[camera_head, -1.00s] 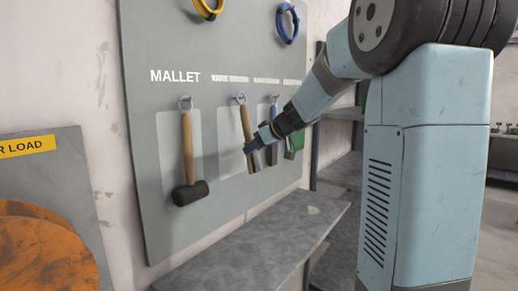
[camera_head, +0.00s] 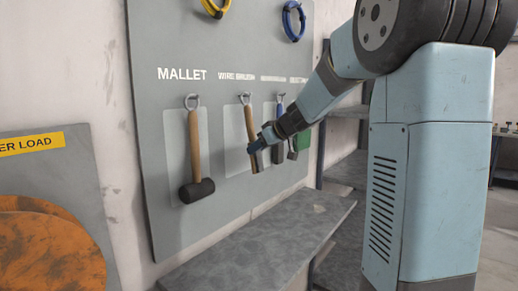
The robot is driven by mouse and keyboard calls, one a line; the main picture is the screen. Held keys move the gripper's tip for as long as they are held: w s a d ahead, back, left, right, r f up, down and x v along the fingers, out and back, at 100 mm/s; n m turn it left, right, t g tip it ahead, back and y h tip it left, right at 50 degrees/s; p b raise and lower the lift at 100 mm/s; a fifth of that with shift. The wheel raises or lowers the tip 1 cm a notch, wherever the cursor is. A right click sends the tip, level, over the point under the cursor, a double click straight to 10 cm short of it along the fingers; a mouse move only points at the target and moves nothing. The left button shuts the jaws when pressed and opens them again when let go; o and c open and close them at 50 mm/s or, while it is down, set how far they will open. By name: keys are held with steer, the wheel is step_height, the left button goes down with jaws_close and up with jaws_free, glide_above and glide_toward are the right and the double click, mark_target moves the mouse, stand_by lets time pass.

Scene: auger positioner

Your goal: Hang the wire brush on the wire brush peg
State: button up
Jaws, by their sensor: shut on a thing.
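The wire brush (camera_head: 249,122) has a wooden handle and stands upright in front of the panel under the label WIRE BRUSH. Its top is at the wire brush peg (camera_head: 244,98); I cannot tell whether its loop is around the peg or only in front of it. My gripper (camera_head: 256,146) is shut on the lower part of the brush, coming from the right. The fingers hide part of the brush, and its bristles are not clear.
A mallet (camera_head: 193,155) hangs on the left. A blue-handled tool (camera_head: 279,113) and a green item (camera_head: 301,142) are to the right, partly behind my arm. Cables (camera_head: 294,20) hang above. A grey shelf (camera_head: 255,240) lies below, mostly clear.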

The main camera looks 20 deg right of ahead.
steer(key=o, duration=1.2)
steer(key=shift+s+r, duration=0.1)
steer(key=v, duration=1.4)
steer(key=s+a+f+m+g+h, duration=0.1)
steer(key=s+f, duration=0.3)
steer(key=s, duration=0.5)
steer(key=s+a+f+m+g+h, duration=0.1)
steer(key=s+a+f+m+h, duration=0.2)
steer(key=s, duration=0.6)
steer(key=s+a+f+m+g+h, duration=0.1)
steer(key=s+a+f+m+h, duration=0.1)
steer(key=s+f, duration=0.5)
steer(key=shift+s+f+m, duration=0.15)
steer(key=shift+s+m, duration=0.45)
steer(key=shift+s, duration=1)
